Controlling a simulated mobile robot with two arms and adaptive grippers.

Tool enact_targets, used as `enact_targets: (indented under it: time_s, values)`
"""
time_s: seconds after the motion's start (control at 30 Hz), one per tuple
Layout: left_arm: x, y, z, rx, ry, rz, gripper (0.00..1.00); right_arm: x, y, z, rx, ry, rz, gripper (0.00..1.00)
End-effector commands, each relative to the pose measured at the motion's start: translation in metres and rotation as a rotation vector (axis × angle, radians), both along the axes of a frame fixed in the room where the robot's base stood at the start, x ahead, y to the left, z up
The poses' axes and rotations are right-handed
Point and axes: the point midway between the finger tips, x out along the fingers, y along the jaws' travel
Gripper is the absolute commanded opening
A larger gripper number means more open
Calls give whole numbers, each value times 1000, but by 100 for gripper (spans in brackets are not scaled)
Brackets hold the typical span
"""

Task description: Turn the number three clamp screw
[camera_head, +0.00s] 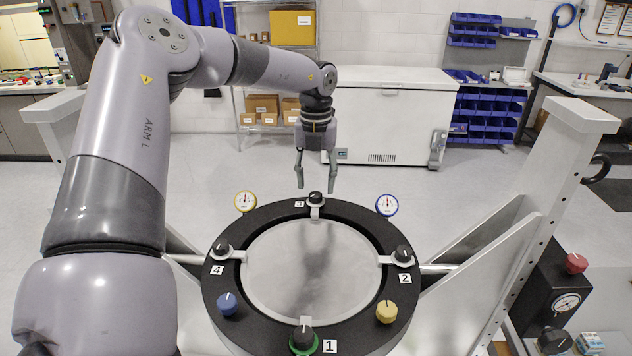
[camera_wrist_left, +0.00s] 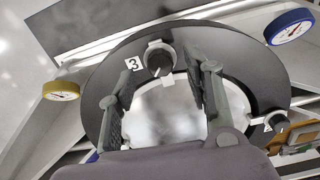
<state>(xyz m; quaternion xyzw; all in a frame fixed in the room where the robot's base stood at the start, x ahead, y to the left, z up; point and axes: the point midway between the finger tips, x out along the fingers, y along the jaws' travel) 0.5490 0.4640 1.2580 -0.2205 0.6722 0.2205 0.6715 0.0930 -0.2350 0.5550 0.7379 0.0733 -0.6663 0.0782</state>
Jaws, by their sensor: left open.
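The number three clamp screw (camera_head: 316,198) is a black knob with a white pointer mark at the far side of the black ring fixture (camera_head: 213,290). Its white label "3" (camera_head: 299,204) is beside it. My left gripper (camera_head: 316,186) points down at the knob, with its two fingers open and apart. In the left wrist view the knob (camera_wrist_left: 159,59) shows between the open fingers (camera_wrist_left: 160,72). I cannot tell whether either finger touches it. A round mirror plate (camera_head: 310,270) lies inside the ring. My right gripper is not in view.
Other clamp knobs stand on the ring: number four (camera_head: 222,247), number two (camera_head: 402,251) and number one (camera_head: 303,338). A yellow gauge (camera_head: 245,202) and a blue gauge (camera_head: 387,205) flank the far side. White frame uprights (camera_head: 545,165) stand beside the ring.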

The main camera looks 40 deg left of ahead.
Motion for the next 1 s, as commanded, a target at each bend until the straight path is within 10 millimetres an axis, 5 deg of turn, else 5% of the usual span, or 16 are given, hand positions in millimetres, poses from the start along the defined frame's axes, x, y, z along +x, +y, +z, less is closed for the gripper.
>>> enact_targets:
  time_s: [0.2,0.57,1.0]
  values:
    - [0,0,-23,0,2,1,46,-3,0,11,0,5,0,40]
    - [0,0,-29,0,-1,1,46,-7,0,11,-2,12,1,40]
    - [0,0,-29,0,-1,1,17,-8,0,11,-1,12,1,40]
